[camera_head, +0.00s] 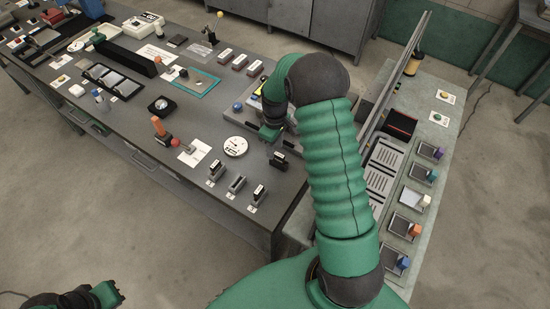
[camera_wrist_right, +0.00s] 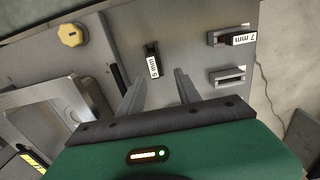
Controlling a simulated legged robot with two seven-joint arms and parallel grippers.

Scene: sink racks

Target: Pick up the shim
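In the right wrist view, a black piece labelled "5 mm" (camera_wrist_right: 152,60), which looks like a shim, stands on the grey surface just beyond and between my fingertips. My right gripper (camera_wrist_right: 160,80) is open, with a clear gap between its fingers and nothing in it. A second black piece labelled "7 mm" (camera_wrist_right: 237,39) sits in a slotted holder at the upper right. In the head view my right gripper (camera_head: 270,132) is over the bench, partly hidden by my arm. My left gripper (camera_head: 108,294) is at the bottom left, over the floor; its fingers are unclear.
An empty-looking slotted holder (camera_wrist_right: 228,76) is below the 7 mm piece. A yellow knob (camera_wrist_right: 72,34) is at the upper left. On the bench, several small holders (camera_head: 237,185) stand near the front edge, by a round white dial (camera_head: 235,146) and an orange-handled tool (camera_head: 159,128).

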